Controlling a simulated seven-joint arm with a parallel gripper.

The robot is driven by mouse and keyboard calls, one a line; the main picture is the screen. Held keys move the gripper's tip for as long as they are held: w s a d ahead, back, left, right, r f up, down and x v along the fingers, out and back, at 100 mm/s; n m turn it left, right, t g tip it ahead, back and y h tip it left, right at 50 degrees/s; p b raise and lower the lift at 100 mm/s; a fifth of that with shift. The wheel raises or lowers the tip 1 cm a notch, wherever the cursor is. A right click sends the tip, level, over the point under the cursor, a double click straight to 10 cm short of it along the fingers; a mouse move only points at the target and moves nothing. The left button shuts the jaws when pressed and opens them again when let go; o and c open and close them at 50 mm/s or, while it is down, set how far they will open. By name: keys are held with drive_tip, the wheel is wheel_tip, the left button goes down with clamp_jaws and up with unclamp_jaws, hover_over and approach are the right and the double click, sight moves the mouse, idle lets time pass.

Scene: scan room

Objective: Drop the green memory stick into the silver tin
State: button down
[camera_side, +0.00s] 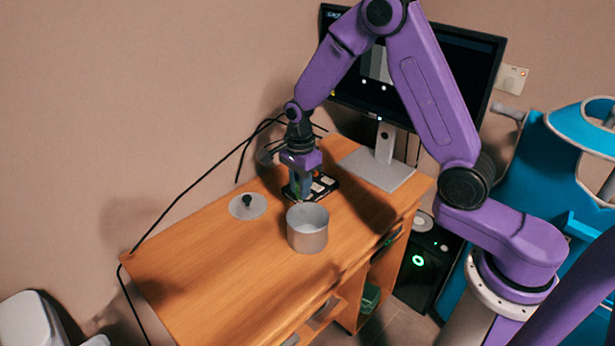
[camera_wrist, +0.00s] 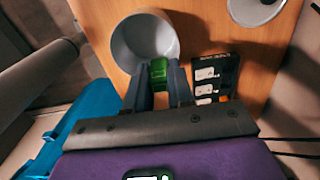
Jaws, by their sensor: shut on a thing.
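The green memory stick (camera_wrist: 160,73) is between the two fingers of my gripper (camera_wrist: 159,82), which is shut on it. In the side view my gripper (camera_side: 301,194) points down behind the silver tin, by the left end of a black tray. The stick itself cannot be made out clearly there. The silver tin (camera_side: 307,237) stands upright and open on the wooden desk. In the wrist view the tin (camera_wrist: 122,48) lies just beyond the fingertips, which partly overlap its near rim. The stick is not seen inside the tin; whether the fingers touch the rim, I cannot tell.
The black tray (camera_wrist: 226,62) holds several light-coloured pieces beside my fingers. A round lid with a dark knob (camera_side: 239,212) lies left of the tin. A monitor (camera_side: 470,62) on a grey stand (camera_side: 372,170) is at the back right. The desk's left part (camera_side: 195,260) is clear.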

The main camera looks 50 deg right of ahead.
sight(301, 202)
drive_tip(key=shift+f, duration=2.95)
drive_tip(key=c, duration=0.9)
unclamp_jaws()
drive_tip(key=shift+r, duration=0.1)
drive_tip(key=shift+r, duration=3.45)
